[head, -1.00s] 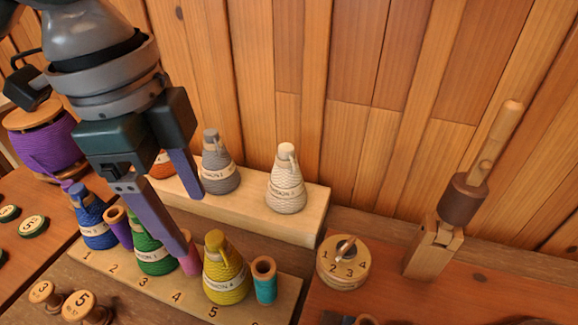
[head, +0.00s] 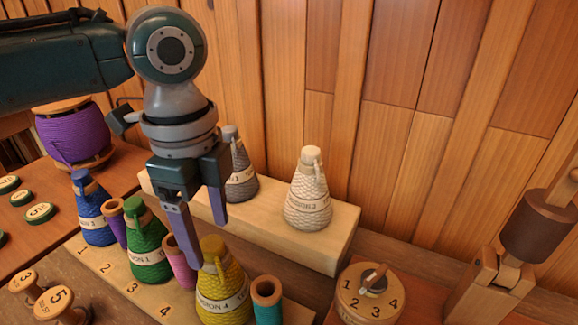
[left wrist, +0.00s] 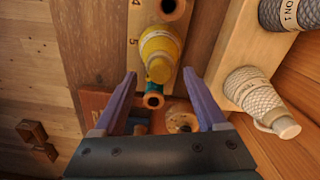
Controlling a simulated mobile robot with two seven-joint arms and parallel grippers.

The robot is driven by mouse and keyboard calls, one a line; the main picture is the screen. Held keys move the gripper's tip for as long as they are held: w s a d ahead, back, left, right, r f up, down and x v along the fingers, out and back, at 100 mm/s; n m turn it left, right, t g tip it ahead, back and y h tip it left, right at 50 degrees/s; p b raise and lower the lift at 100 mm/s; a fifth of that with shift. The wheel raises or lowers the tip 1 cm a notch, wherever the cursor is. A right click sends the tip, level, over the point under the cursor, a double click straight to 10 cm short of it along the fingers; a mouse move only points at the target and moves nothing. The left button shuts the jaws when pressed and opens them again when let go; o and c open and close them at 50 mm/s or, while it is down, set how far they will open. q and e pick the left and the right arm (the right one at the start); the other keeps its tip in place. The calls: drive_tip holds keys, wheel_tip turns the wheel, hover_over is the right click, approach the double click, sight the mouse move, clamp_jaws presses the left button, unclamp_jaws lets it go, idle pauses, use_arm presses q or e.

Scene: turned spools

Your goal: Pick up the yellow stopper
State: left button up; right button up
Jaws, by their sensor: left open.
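The yellow stopper (head: 213,246) is the darker yellow cap on top of a yellow woven cone bottle (head: 224,287), which stands upright in the front rack. In the left wrist view the stopper (left wrist: 158,69) points towards the camera, with the bottle (left wrist: 160,42) behind it. My left gripper (head: 208,246) is open and empty, pointing down at the stopper from above. In the left wrist view its fingertips (left wrist: 160,74) lie to either side of the stopper with space on both sides. How far above it they are is hard to tell. My right gripper is not in view.
A teal spool (head: 267,300) stands close right of the yellow bottle, a pink spool (head: 181,263) close left. Green (head: 148,250) and blue (head: 92,212) bottles are further left. Grey (head: 241,178) and white (head: 308,195) bottles stand on a raised block behind. A numbered dial (head: 368,293) is at right.

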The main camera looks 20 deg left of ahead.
use_arm(q)
drive_tip(key=shift+f, duration=0.75)
clamp_jaws()
